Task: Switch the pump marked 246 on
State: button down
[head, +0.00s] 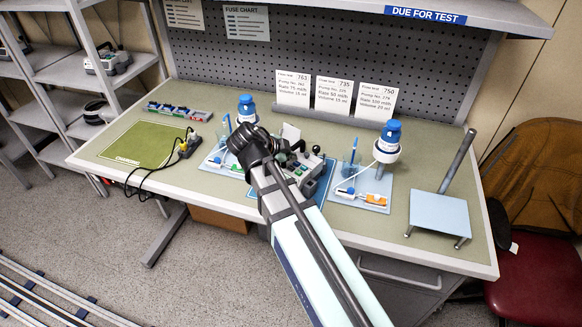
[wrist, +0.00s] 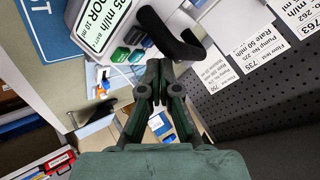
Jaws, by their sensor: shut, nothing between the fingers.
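A grey pump (head: 308,172) with green keys stands on a blue mat mid-bench, partly hidden by my arm. In the wrist view its screen (wrist: 98,27) shows a rate in ml/h and the word DOOR. Green and blue keys (wrist: 122,54) sit beside the screen, near a dark handle (wrist: 180,43). My gripper (wrist: 157,66) is shut and empty, its fingertips close to the keys and handle; contact cannot be told. In the head view my gripper (head: 245,140) is above the bench, left of the pump. I cannot read a 246 mark on any pump.
Blue-capped bottles on stands (head: 388,140) flank the pump, with syringe trays (head: 358,192) below. Three test cards (head: 333,96) stand behind. A small metal stand (head: 440,212) is right.

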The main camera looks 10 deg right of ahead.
aim_at(290, 169)
jog(key=shift+r+p, duration=0.45)
jog(key=shift+r, duration=1.35)
